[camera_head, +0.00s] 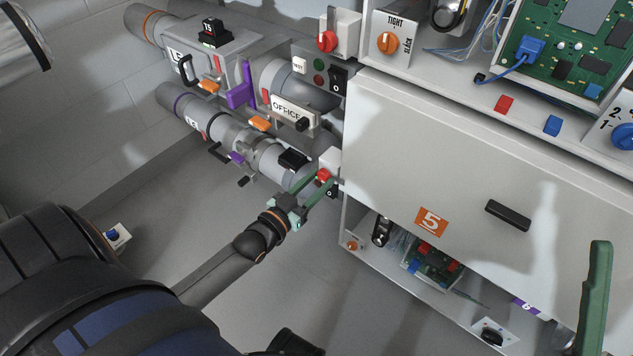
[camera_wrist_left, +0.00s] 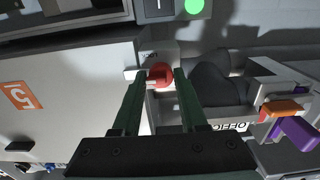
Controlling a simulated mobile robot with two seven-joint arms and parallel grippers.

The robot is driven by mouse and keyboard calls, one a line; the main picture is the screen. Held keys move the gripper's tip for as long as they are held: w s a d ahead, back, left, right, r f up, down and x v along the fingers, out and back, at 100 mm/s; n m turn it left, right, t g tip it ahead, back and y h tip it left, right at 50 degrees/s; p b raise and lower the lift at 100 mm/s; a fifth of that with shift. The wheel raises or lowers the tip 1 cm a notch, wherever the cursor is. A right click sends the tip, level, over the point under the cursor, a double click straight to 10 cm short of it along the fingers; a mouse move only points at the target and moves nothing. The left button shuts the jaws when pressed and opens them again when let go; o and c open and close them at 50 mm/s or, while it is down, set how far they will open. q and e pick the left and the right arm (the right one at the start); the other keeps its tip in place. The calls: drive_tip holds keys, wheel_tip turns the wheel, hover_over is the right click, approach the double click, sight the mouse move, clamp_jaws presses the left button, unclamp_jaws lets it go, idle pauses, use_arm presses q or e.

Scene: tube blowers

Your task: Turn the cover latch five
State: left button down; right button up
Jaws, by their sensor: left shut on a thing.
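The white cover (camera_head: 455,175) carries an orange label "5" (camera_head: 431,222), which also shows in the left wrist view (camera_wrist_left: 20,96). The cover latch, a red knob (camera_head: 323,175) on a small white block, sits at the cover's left edge. In the left wrist view the red knob (camera_wrist_left: 159,74) lies between the two green fingertips. My left gripper (camera_head: 325,180) is shut on it, reaching from the lower left. The knob's exact turn angle is hard to read. One green finger of my right gripper (camera_head: 596,300) shows at the lower right; its other finger is out of view.
Tubes with an "OFFICE" label (camera_head: 291,108), orange tabs and a purple lever (camera_head: 241,88) stand left of the cover. Another red knob (camera_head: 327,41) and an orange TIGHT/SLACK dial (camera_head: 387,43) are above. A black handle (camera_head: 508,215) protrudes from the cover. An open bay with a circuit board (camera_head: 433,267) lies below.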

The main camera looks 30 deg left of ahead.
drive_tip(key=shift+r, duration=0.2)
use_arm(q)
drive_tip(key=shift+r+n+p, duration=0.1)
drive_tip(key=shift+n+p, duration=0.75)
drive_tip(key=shift+n, duration=0.05)
drive_tip(key=shift+d+n+p, duration=0.1)
drive_tip(key=shift+n+p, duration=0.4)
drive_tip(key=shift+n, duration=0.3)
drive_tip(key=shift+n+p, duration=0.45)
drive_tip(key=shift+n, duration=0.45)
drive_tip(key=shift+n+p, duration=0.3)
drive_tip(key=shift+n, duration=0.7)
drive_tip(key=n, duration=0.5)
drive_tip(key=shift+p, duration=0.3)
drive_tip(key=n, duration=0.5)
use_arm(e)
drive_tip(key=shift+n, duration=0.4)
drive_tip(key=r, duration=0.4)
drive_tip(key=shift+d, duration=0.2)
use_arm(q)
drive_tip(key=shift+n, duration=0.4)
drive_tip(key=shift+c, duration=2.2)
unclamp_jaws()
use_arm(e)
drive_tip(key=shift+s, duration=0.1)
